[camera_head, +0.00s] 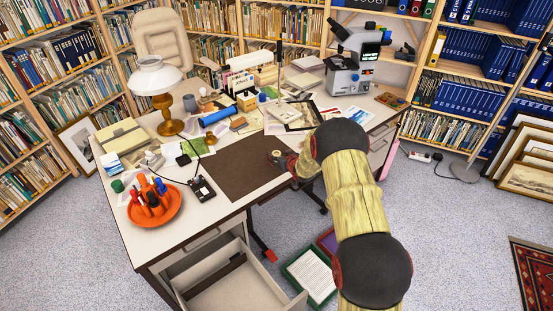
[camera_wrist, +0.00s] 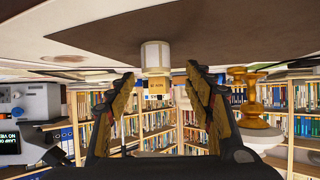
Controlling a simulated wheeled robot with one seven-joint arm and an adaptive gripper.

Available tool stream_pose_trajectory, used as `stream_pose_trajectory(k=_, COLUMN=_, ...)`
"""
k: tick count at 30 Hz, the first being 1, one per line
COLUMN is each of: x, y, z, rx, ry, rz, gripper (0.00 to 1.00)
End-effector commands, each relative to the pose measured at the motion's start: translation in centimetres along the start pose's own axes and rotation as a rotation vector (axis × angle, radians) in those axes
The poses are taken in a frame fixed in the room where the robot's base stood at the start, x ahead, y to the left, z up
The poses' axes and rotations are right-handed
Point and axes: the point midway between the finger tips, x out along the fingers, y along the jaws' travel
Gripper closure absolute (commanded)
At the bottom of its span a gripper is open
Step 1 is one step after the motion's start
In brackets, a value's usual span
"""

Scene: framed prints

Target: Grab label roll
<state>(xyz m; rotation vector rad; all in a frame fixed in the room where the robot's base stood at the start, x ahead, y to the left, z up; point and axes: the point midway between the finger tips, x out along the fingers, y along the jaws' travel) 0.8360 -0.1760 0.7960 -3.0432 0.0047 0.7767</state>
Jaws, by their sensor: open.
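No thing in view is clearly marked as the label roll. In the wrist view, which is upside down, a pale cylindrical thing (camera_wrist: 155,55) with an orange label below it in the picture shows between my fingers and past their tips. I cannot tell whether it is the label roll. My gripper (camera_wrist: 158,78) is open, with a finger on each side of the gap and nothing seen held. In the head view my gripper (camera_head: 279,157) is over the right part of the dark brown desk mat (camera_head: 235,170), partly hidden by my arm.
The desk is crowded at the back. A lamp (camera_head: 158,76) stands at the back left and a microscope (camera_head: 352,65) at the back right. An orange tray (camera_head: 170,212) of markers is at the front left. The mat's middle is clear. A drawer (camera_head: 240,285) stands open below.

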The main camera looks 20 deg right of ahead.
Motion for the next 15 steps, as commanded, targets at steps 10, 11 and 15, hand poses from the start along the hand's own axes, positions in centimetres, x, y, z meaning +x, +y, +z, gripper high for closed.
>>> stream_pose_trajectory(k=10, x=4.2, y=0.6, z=0.2, rx=0.000, ry=0.000, rz=0.001, gripper=0.48)
stream_pose_trajectory(k=11, x=4.3, y=0.6, z=0.2, rx=0.000, ry=0.000, rz=0.001, gripper=0.48)
stream_pose_trajectory(k=15, x=4.3, y=0.6, z=0.1, rx=0.001, ry=0.000, rz=0.002, gripper=0.48)
